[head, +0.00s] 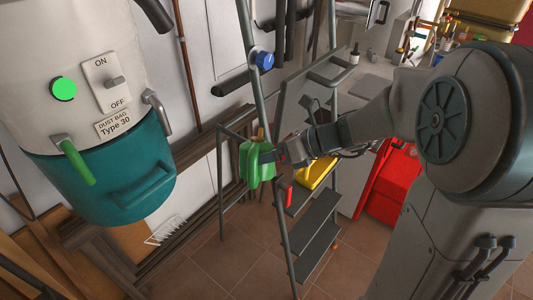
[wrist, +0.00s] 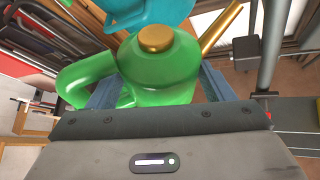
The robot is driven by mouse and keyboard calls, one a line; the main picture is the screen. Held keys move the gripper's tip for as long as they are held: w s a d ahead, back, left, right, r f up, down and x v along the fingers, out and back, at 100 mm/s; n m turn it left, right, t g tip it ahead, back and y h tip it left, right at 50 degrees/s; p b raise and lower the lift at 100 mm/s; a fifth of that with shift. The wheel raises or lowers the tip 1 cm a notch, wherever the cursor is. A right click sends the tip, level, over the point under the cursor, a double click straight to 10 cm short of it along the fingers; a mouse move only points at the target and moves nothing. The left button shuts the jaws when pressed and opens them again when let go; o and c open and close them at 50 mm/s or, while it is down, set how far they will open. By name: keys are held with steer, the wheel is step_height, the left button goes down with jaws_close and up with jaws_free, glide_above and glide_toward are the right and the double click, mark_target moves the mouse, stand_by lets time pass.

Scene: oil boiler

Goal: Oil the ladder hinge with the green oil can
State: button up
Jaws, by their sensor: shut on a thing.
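The green oil can (head: 257,164) is held in front of the ladder's left side, with its gold spout (head: 261,134) up. My gripper (head: 276,158) is shut on it. In the wrist view the can (wrist: 158,68) fills the middle, with its gold cap (wrist: 155,38) facing the camera, its handle to the left and its spout to the upper right. The grey folding ladder (head: 316,222) stands open beside the can. A blue round knob (head: 264,60) sits on its upper rail; I cannot tell if it is the hinge.
A teal and white dust bag machine (head: 105,175) hangs at the left. A yellow object (head: 317,172) is on a ladder step. A red box (head: 390,180) and a cluttered workbench (head: 372,66) stand behind my arm. Tiled floor (head: 240,262) is open below the ladder.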

mark_target(268, 143)
steer(key=shift+w+r+m+g+p, duration=0.25)
steer(key=shift+r+m+g+p, duration=0.65)
steer(key=shift+p, duration=2.65)
steer(key=shift+w+r, duration=0.15)
steer(key=shift+r, duration=0.5)
steer(key=shift+f, duration=0.1)
stand_by(1.1)
steer(key=f+b, duration=0.1)
steer(key=b, duration=0.1)
steer(key=shift+f+n+b, duration=0.2)
steer(key=shift+n+b, duration=0.1)
steer(key=shift+n, duration=0.1)
steer(key=shift+s+f+n+t+b, duration=0.35)
steer(key=shift+t+b, duration=0.25)
steer(key=shift+b, duration=0.55)
steer(key=shift+f, duration=0.15)
steer(key=f+b, duration=0.1)
steer(key=b, duration=0.2)
steer(key=shift+f+n+t, duration=0.2)
steer(key=shift+n+t, duration=0.15)
steer(key=shift+t, duration=0.05)
steer(key=shift+s+f+n+t+b, duration=0.1)
steer(key=shift+f+n+t+b, duration=0.2)
steer(key=shift+b, duration=0.9)
